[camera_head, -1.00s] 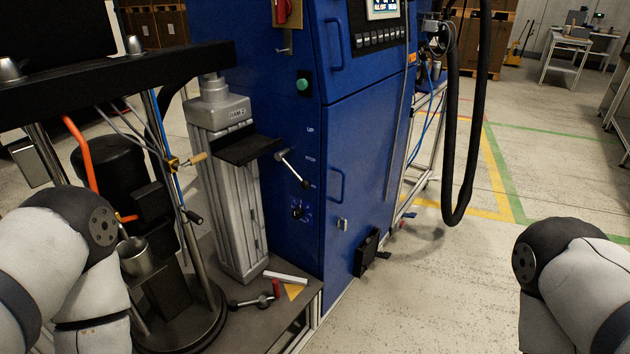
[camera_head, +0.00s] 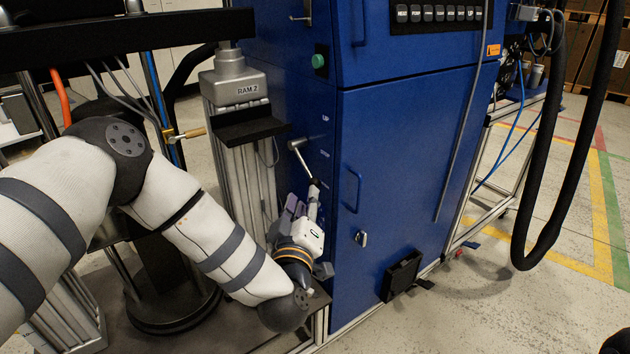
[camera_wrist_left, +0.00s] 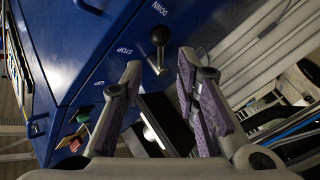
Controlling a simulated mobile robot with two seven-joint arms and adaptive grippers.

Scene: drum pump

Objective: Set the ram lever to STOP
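The ram lever (camera_head: 302,158) is a pale rod on the blue cabinet's side, slanting down to the right. Labels UP and STOP show beside it; in the wrist view DOWN shows too. The lever's black knob (camera_wrist_left: 159,35) lies closest to the DOWN label, with its rod running down between my fingers. My left gripper (camera_wrist_left: 160,70) is open, its fingers on either side of the rod with visible gaps. In the head view my left gripper (camera_head: 314,192) is just below the lever's end, which it partly covers.
The RAM 2 column (camera_head: 236,85) with its black bracket (camera_head: 250,128) stands just left of the lever. The blue cabinet (camera_head: 400,160) has a green button (camera_head: 319,61) above the lever. A black hose (camera_head: 568,200) hangs at right.

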